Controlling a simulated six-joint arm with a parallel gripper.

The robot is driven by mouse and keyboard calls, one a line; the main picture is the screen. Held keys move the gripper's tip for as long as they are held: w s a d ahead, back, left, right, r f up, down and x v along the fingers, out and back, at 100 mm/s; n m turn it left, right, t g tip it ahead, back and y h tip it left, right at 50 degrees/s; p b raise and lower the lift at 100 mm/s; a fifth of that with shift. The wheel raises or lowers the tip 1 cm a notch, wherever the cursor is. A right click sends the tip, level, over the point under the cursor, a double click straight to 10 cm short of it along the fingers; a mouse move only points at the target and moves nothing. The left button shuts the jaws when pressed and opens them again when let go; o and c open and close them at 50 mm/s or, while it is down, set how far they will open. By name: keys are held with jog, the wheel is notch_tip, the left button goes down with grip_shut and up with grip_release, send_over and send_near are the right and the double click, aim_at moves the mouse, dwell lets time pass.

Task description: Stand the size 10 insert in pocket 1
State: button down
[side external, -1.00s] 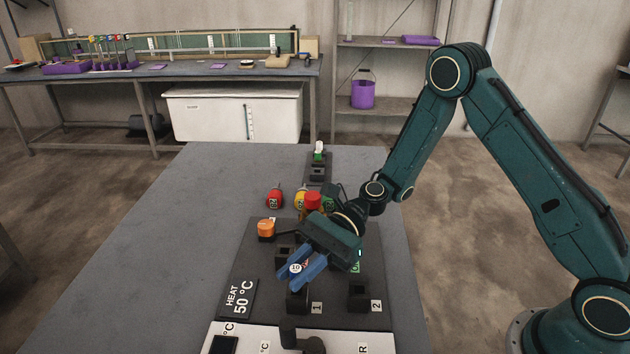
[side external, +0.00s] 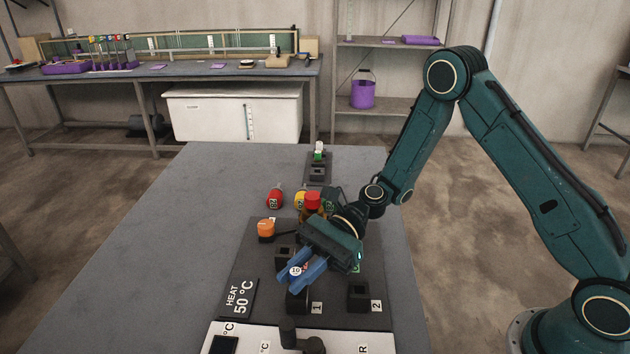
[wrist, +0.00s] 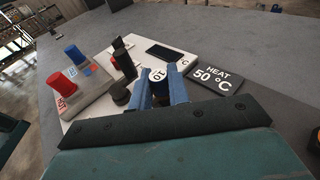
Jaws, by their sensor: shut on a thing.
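My gripper (side external: 302,274) has blue fingers and is shut on the size 10 insert (side external: 295,271), whose round white top reads 10. In the wrist view the insert (wrist: 157,76) sits between the two fingers (wrist: 159,92). Pocket 1 is a black square block (side external: 297,301) beside the label 1, just below and in front of the fingertips in the side view. The insert's lower end is hidden by the fingers, so I cannot tell whether it touches the pocket. Pocket 2 (side external: 358,296) stands to the right, with a dark opening on top.
An orange-topped piece (side external: 266,228), a red insert (side external: 275,198) and a yellow one (side external: 300,200) stand behind my gripper. A HEAT 50 °C sign (side external: 239,298) lies to the left. A white panel (side external: 261,338) with a black fixture is in front. The table's left side is clear.

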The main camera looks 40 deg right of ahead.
jog(key=shift+f, duration=0.75)
jog(key=c, duration=1.3)
grip_release()
jog(key=shift+o, duration=0.2)
jog(key=shift+w+d+r, duration=0.1)
jog(key=shift+d+r, duration=0.7)
jog(key=shift+r, duration=0.2)
jog(key=shift+w+d+r, duration=0.1)
jog(key=shift+d+r, duration=0.65)
jog(key=shift+r, duration=0.2)
jog(key=shift+s+a+f, duration=0.1)
jog(key=shift+f, duration=0.05)
